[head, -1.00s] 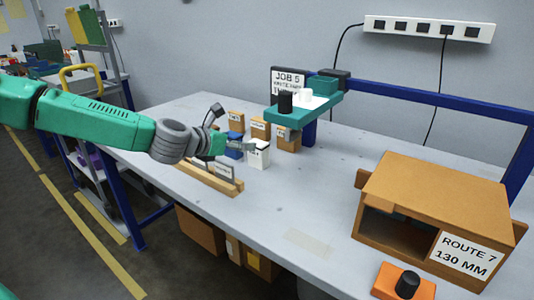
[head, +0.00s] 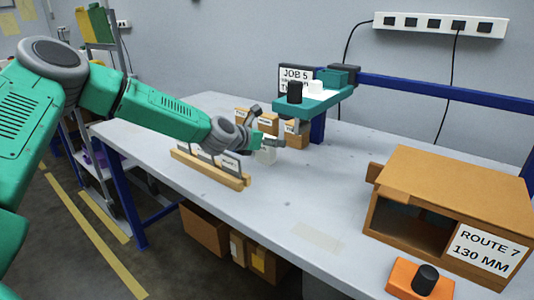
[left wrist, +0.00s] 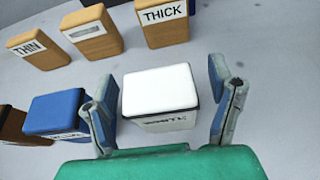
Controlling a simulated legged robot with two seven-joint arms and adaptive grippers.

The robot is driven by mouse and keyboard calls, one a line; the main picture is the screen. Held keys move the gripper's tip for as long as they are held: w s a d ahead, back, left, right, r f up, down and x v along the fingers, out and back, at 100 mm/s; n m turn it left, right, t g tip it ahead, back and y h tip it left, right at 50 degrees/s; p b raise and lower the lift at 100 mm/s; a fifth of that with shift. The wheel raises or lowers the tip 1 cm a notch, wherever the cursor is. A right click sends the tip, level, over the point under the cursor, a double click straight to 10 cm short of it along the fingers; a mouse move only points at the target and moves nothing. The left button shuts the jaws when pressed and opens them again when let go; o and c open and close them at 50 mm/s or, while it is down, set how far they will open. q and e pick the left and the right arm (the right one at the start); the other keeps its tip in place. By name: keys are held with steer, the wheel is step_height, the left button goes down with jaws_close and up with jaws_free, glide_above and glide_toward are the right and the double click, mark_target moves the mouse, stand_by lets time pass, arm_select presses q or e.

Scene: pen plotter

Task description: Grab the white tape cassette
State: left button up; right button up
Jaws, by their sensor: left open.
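My left gripper (left wrist: 164,80) is open, with one finger on each side of the cassette and small gaps showing between. In the head view the cassette (head: 266,156) shows pale below my left gripper (head: 270,142), which partly hides it. My right gripper is not in view.
A blue cassette (left wrist: 56,112) stands close left of the left finger. Orange boxes labelled THIN (left wrist: 38,48) and THICK (left wrist: 163,22) stand behind. A wooden rack (head: 210,168) lies in front, a teal shelf (head: 314,103) overhangs behind right. The table's middle is clear.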

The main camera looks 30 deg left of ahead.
arm_select(q)
steer(key=shift+a, duration=0.3)
steer(key=c, duration=1.3)
steer(key=shift+d+r, duration=0.1)
steer(key=shift+d, duration=0.2)
